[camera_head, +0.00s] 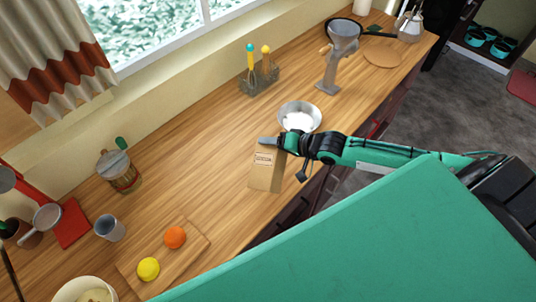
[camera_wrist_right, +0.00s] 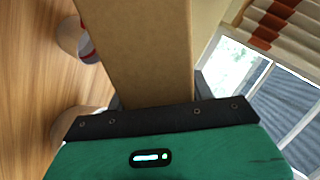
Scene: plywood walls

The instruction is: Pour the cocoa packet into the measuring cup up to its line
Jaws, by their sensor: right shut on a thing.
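The cocoa packet (camera_head: 265,172) is a tall tan packet with a small label near its top. My right gripper (camera_head: 268,142) is shut on its upper part, and the packet hangs roughly upright over or on the front of the counter; I cannot tell if it touches. The packet also fills the middle of the right wrist view (camera_wrist_right: 140,55). A plain grey-blue cup (camera_head: 110,228), likely the measuring cup, stands upright at the left, well apart from the packet; no line is readable in the head view. A pale cup-like thing with a red mark (camera_wrist_right: 72,38) shows beside the packet in the wrist view. My left gripper is not in view.
A metal bowl (camera_head: 299,117) stands just behind my right gripper. A cutting board (camera_head: 190,254) holds an orange and a lemon. A jar (camera_head: 120,171) and a red scale-like thing (camera_head: 68,224) are at left. The counter between jar and packet is clear.

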